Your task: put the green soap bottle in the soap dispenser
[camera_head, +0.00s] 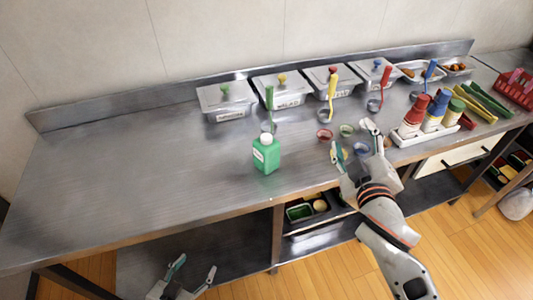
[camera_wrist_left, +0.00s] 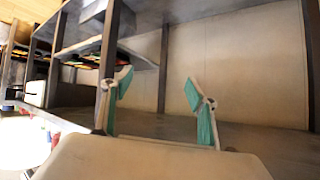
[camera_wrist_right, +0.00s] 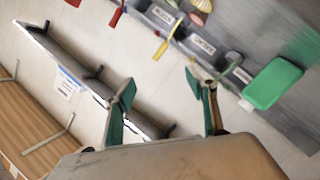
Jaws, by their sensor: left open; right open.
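The green soap bottle (camera_head: 266,156) with a white cap stands upright on the steel counter, left of my right gripper. A green shape that looks like this bottle (camera_wrist_right: 272,83) is at the right of the right wrist view. My right gripper (camera_head: 351,138) is open and empty over the counter among small bowls, apart from the bottle. My left gripper (camera_head: 193,268) is open and empty, low in front of the counter's front edge. In the left wrist view, its fingers (camera_wrist_left: 157,82) face the space under the counter. I cannot identify a soap dispenser in any view.
Lidded steel containers (camera_head: 225,101) line the back of the counter. Coloured-handled utensils (camera_head: 331,96) stand in front of them. A white rack (camera_head: 427,136) with red, blue and green-topped bottles is right of my right gripper. The counter's left part (camera_head: 130,175) is clear.

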